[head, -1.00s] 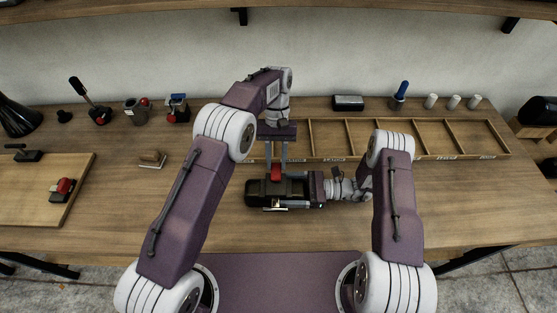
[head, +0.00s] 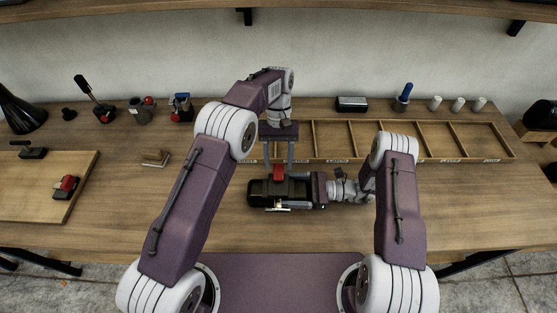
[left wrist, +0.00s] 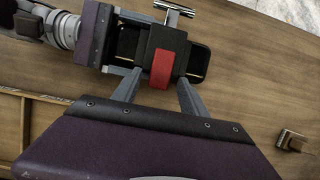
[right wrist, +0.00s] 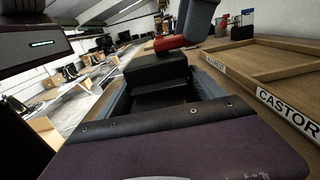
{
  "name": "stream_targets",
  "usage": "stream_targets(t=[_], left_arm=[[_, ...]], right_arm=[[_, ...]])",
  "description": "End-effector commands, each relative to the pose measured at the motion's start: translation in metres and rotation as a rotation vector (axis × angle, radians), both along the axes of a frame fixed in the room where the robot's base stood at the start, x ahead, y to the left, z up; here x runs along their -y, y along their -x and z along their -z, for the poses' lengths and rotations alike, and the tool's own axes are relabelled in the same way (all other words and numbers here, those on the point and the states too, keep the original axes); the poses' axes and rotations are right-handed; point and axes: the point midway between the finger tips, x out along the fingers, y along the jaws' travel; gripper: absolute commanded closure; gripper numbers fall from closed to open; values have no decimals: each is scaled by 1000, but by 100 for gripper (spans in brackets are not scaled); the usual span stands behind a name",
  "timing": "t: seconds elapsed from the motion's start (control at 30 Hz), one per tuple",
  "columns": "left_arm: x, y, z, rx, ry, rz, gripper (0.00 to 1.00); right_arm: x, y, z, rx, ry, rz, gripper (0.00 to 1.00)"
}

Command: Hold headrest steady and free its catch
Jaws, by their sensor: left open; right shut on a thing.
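The black headrest (head: 262,194) lies on the bench in front of me, with a red catch (head: 278,171) on its far side. The red catch shows clearly in the left wrist view (left wrist: 162,69). A silver bar (left wrist: 174,10) stands out from the opposite side of the headrest. My left gripper (head: 279,166) is open above the catch, one finger on each side and apart from it. My right gripper (head: 307,190) is shut on the headrest from the right; the right wrist view shows its black body (right wrist: 157,74) between the fingers.
A wooden divided tray (head: 392,151) with labels stands behind the headrest. A small metal-and-wood piece (head: 156,158) lies to the left. A board (head: 30,200) with a red-and-black clamp (head: 66,186) is at far left. The bench front is clear.

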Motion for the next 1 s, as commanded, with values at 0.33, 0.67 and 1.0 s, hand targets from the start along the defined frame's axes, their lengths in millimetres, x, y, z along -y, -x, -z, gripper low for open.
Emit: stream_targets(t=[0.33,0.67,1.0], left_arm=[[1,-1,-57,5,2,0,49],[0,-1,-99,0,0,0,49],[0,0,-100,-1,0,0,49]], right_arm=[[0,0,0,-2,1,-1,96],[0,0,0,-2,1,-1,96],[0,0,0,-2,1,-1,20]])
